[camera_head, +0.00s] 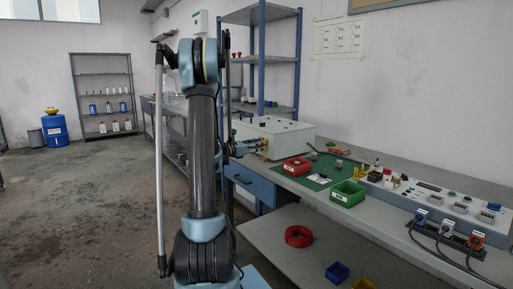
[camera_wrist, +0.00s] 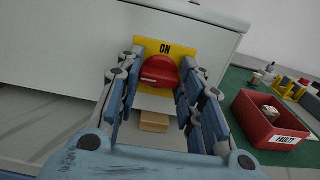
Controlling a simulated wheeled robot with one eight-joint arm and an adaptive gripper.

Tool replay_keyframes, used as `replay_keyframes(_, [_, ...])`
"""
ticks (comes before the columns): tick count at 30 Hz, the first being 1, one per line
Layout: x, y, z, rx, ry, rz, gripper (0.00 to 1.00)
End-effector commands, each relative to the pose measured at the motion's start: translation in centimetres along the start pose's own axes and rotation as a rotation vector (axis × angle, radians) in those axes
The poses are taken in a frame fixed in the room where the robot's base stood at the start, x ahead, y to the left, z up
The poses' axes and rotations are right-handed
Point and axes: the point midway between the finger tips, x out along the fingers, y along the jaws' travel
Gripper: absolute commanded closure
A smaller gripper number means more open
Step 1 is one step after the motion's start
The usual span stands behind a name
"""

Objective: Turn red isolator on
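The red isolator (camera_wrist: 160,71) is a round red knob on a yellow plate (camera_wrist: 164,46) marked "ON" at its top, on the front of a pale box (camera_wrist: 80,40). My gripper (camera_wrist: 158,82) is open, with one finger left and one right of the knob. Small gaps seem to show at both sides; I cannot tell whether a finger touches. The knob's exact turn angle is hard to tell. In the head view the box (camera_head: 275,132) stands on the bench, and my gripper (camera_head: 238,149) is at its front. The knob is too small to make out there.
A red bin (camera_wrist: 268,122) marked "FAULTY" sits on a green mat to the right of the box. A green bin (camera_head: 348,193) and a control panel (camera_head: 440,203) with plugged cables lie farther right. A blue drawer (camera_head: 250,182) is under the bench.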

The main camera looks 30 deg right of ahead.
Motion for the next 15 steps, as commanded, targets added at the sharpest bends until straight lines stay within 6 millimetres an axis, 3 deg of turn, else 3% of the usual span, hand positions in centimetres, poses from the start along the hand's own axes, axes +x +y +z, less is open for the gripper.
replay_keyframes(15, [-0.04, 0.14, 0.02, 0.072, 0.0, 0.003, 0.89])
